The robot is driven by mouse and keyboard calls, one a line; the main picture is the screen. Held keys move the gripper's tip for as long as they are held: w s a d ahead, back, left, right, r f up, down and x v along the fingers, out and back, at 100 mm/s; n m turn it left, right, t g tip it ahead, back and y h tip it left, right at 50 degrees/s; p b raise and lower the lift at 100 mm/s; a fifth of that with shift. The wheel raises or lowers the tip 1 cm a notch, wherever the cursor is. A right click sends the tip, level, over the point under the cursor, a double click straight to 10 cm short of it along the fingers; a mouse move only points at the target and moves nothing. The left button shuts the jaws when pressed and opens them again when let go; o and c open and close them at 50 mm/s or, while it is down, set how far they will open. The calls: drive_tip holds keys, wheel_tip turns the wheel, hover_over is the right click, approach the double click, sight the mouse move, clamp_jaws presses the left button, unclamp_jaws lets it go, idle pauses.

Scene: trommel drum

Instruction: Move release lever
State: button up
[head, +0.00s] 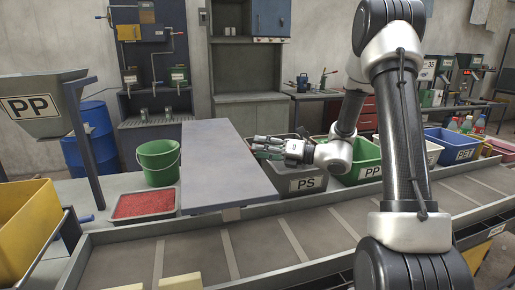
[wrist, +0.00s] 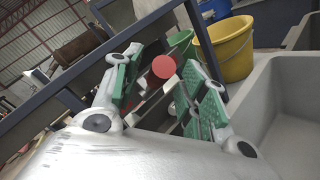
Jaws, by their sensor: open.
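A round red knob (wrist: 164,67), which looks like the end of the release lever, shows in the wrist view between the tips of my gripper (wrist: 162,62). The fingers with green pads stand apart on either side of it. I cannot tell whether they touch it. In the head view my gripper (head: 260,147) points left at the right edge of a grey tilted panel (head: 225,160). The lever is almost wholly hidden there behind the panel and my fingers.
A grey PS bin (head: 308,184) stands just below my gripper, with a green PP bin (head: 362,172) to its right. A conveyor (head: 270,245) runs along the front. A green bucket (head: 158,162) and red granule tray (head: 143,204) stand left of the panel.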

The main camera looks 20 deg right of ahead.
drive_tip(key=shift+x, duration=1)
clamp_jaws()
drive_tip(key=shift+s+a+r+n+g+h, duration=0.1)
drive_tip(key=shift+a+r+n+g+h, duration=0.6)
drive_tip(key=shift+a+r+n+h, duration=0.45)
drive_tip(key=shift+a+r+h, duration=0.1)
drive_tip(key=shift+r+h, duration=0.2)
drive_tip(key=shift+h, duration=0.15)
unclamp_jaws()
